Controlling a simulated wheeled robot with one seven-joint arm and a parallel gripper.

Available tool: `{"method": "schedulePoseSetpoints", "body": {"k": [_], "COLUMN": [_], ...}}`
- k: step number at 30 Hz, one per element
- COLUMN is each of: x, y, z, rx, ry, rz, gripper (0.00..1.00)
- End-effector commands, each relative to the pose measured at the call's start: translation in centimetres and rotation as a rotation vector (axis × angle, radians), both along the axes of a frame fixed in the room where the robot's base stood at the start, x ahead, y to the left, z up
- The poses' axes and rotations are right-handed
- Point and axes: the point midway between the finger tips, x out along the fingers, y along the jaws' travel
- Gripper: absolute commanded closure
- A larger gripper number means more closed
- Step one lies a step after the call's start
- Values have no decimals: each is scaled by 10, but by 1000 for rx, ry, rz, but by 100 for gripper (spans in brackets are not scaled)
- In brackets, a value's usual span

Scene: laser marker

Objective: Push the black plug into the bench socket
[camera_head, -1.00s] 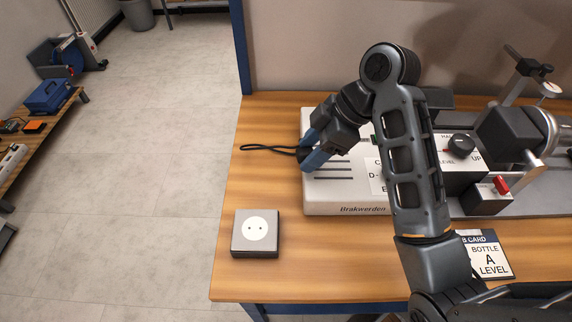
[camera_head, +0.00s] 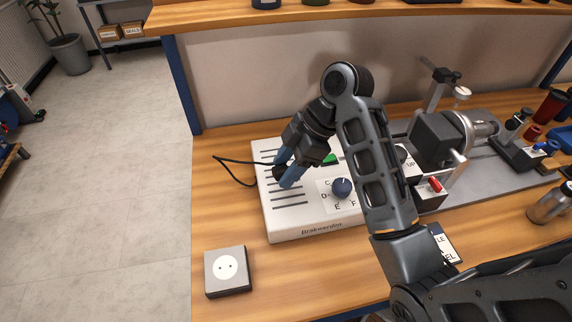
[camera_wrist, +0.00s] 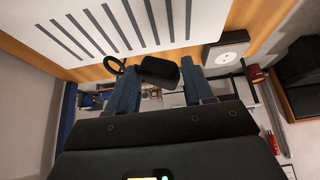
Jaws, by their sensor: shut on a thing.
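My gripper (camera_head: 285,174) is shut on the black plug (camera_head: 278,172), above the left part of the white machine box. In the wrist view the black plug (camera_wrist: 159,71) sits between the two blue fingers, with a loop of its cable to the left. In the head view the fingers hide most of the plug, and its black cable (camera_head: 235,160) loops out to the left. The bench socket (camera_head: 226,268) is a grey square box with a round white face and two holes, near the bench's front left corner. It also shows in the wrist view (camera_wrist: 228,46), to the right of the plug.
The white machine box (camera_head: 285,232) with vents and a blue knob (camera_head: 342,187) lies under my arm. A metal machine (camera_head: 440,135) stands to the right. Bare wooden bench top (camera_head: 222,215) lies between the box and the socket.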

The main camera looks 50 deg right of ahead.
Motion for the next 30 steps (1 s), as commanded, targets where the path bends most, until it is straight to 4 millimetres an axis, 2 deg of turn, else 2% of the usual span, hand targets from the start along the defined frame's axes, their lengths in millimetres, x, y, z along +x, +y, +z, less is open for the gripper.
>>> {"method": "schedulePoseSetpoints", "body": {"k": [19,30], "x": [0,0], "y": [0,0], "z": [-33,-35], "rx": [1,0], "ry": [1,0], "rz": [0,0], "gripper": [75,76]}}
